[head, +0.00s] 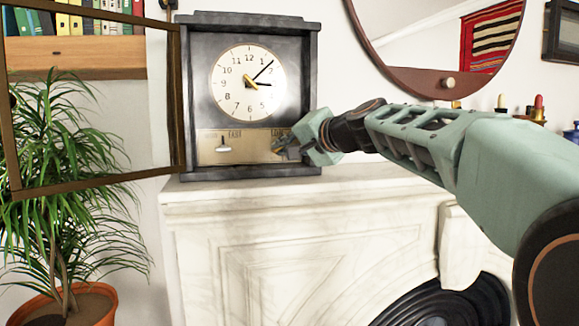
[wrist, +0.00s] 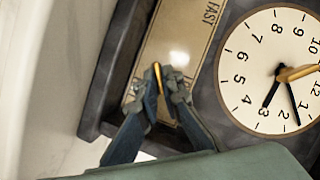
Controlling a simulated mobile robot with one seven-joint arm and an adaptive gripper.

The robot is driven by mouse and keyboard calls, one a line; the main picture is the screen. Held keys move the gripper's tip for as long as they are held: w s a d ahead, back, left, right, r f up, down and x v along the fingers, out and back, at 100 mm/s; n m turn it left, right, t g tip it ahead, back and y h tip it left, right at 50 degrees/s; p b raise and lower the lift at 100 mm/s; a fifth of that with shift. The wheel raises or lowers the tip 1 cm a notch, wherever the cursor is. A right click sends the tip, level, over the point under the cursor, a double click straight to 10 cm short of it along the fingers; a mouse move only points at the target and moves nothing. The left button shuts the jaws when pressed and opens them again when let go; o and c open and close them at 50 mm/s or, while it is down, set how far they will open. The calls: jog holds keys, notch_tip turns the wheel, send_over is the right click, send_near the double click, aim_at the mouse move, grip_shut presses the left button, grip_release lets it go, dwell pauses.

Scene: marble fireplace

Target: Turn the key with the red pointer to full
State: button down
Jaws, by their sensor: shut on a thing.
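A dark mantel clock (head: 187,100) stands on the fireplace, with a brass panel (head: 206,160) below its dial. My gripper (head: 284,147) is at the right end of this panel, over the lettering there. In the wrist view my gripper (wrist: 162,90) is shut on a thin gold piece (wrist: 157,73), which looks like the key; the fingers hide most of it. A second, silvery key (head: 223,146) sits at the panel's left, near the word FAST. I cannot make out a red pointer. The label by my gripper is partly covered.
The clock's framed glass door (head: 174,100) stands open to the left, in front of a plant (head: 60,150). The white marble mantel (head: 200,205) is below. A round mirror (head: 440,85) and small bottles (head: 538,108) are to the right.

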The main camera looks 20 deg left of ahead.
jog(key=m+y+b, duration=0.1)
jog(key=m+b, duration=0.2)
jog(key=b, duration=0.1)
jog(key=shift+f+y+b, duration=0.1)
jog(key=shift+y+b, duration=0.25)
jog(key=shift+y, duration=0.05)
jog(key=shift+m+b, duration=0.3)
jog(key=shift+m, duration=0.1)
jog(key=shift+r, duration=0.3)
jog(key=c, duration=2.1)
grip_release()
jog(key=shift+a, duration=0.1)
jog(key=shift+a+f, duration=0.1)
jog(key=shift+f, duration=0.1)
jog(key=shift+s+d, duration=0.15)
jog(key=shift+d, duration=0.3)
jog(key=f+v, duration=0.1)
jog(key=v, duration=1)
jog(key=shift+s+r, duration=0.15)
jog(key=shift+r, duration=0.05)
